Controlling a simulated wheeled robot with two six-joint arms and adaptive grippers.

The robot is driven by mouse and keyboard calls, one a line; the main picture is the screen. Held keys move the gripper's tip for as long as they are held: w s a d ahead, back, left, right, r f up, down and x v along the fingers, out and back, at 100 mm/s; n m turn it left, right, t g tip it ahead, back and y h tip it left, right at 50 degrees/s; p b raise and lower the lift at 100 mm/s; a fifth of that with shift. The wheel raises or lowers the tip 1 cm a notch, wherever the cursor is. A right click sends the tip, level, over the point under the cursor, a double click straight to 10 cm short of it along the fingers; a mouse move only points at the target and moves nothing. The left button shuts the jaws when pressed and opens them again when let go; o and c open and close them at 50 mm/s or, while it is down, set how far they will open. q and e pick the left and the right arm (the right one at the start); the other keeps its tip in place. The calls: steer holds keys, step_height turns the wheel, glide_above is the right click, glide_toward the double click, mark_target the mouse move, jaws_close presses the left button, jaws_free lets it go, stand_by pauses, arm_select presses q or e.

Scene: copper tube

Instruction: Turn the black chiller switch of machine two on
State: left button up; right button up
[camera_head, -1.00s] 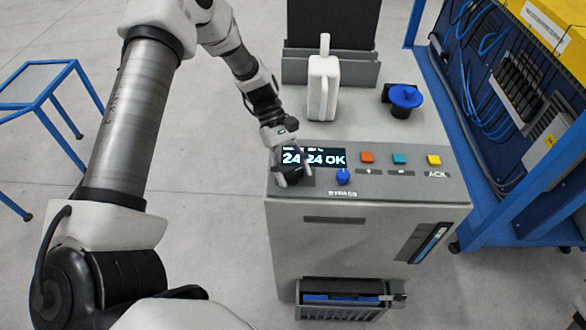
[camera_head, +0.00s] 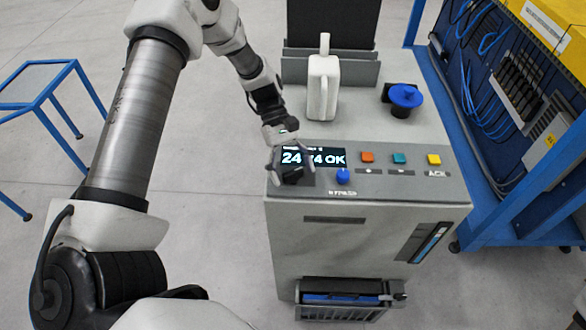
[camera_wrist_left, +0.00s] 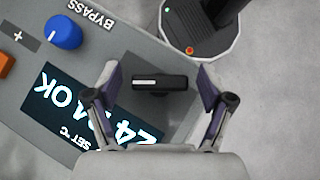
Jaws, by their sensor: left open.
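The black chiller switch (camera_wrist_left: 160,82) is a dark bar-shaped knob with a white line on it, at the left end of the machine's control panel (camera_head: 440,190). In the left wrist view the bar lies across the space between my fingers. My left gripper (camera_wrist_left: 160,90) is open, one finger on each side of the switch, with a small gap at each end; it also shows in the head view (camera_head: 288,172), where it partly hides the switch. The display (camera_wrist_left: 85,115) beside it reads 24 and 24 OK, partly covered by my finger. My right gripper is not in view.
A blue bypass knob (camera_head: 343,176) sits close right of the switch. Orange (camera_head: 367,156), teal (camera_head: 399,158) and yellow (camera_head: 433,159) buttons follow. A white jug-like object (camera_head: 322,88) and a blue round handle (camera_head: 406,97) stand behind the panel. A blue-framed rack is at right.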

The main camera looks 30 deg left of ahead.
arm_select(q)
steer(key=v, duration=1.2)
